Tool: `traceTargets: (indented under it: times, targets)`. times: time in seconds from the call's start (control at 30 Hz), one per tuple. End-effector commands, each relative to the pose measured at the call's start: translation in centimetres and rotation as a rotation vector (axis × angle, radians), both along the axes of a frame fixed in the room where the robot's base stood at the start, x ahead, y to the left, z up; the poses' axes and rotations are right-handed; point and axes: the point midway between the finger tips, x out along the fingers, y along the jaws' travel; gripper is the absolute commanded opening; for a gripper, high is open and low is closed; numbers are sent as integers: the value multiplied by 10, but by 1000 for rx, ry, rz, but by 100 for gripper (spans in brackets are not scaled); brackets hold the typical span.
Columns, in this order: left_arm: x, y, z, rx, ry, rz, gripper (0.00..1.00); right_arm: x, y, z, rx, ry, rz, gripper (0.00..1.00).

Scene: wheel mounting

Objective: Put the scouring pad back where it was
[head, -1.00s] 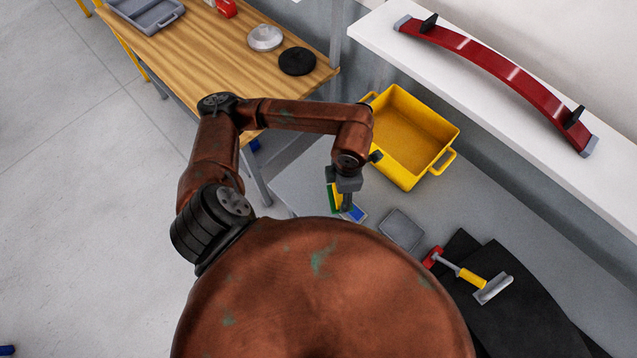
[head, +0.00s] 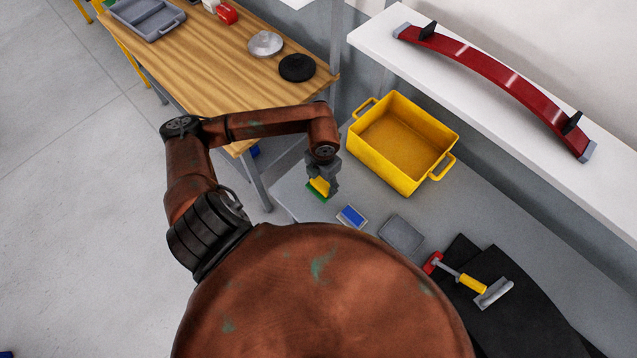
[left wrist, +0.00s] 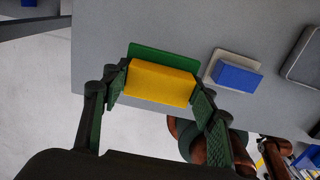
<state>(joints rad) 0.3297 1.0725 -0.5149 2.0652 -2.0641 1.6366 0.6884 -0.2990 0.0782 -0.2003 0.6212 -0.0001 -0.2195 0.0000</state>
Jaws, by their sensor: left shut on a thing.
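The scouring pad (head: 320,187), a yellow block with a green layer, is in my left gripper (head: 324,178), near the left edge of the grey bench. In the left wrist view the pad (left wrist: 160,83) sits between the two fingers (left wrist: 160,92), yellow block towards the camera and green layer beyond it. The gripper is shut on the yellow block. I cannot tell whether the green layer touches the bench. My right gripper does not show.
A blue block on a pale base (head: 352,217) lies right of the pad, with a grey tray (head: 401,234) beyond. A yellow bin (head: 385,165) stands behind. A red-and-yellow-handled tool (head: 468,279) lies on black cloth (head: 525,310). A wooden table (head: 225,75) stands at the back left.

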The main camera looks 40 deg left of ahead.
Motion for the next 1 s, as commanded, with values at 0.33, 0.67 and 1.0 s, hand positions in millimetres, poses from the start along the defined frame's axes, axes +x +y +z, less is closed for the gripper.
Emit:
traceTargets:
  times: [0.33, 0.67, 1.0]
  targets:
    - [13, 22, -30, -1, -2, 0, 34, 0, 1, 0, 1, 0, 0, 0]
    - [15, 27, -67, -1, 0, 0, 34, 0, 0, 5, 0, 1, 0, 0]
    - [15, 27, -72, 0, -2, -1, 34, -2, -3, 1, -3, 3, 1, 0]
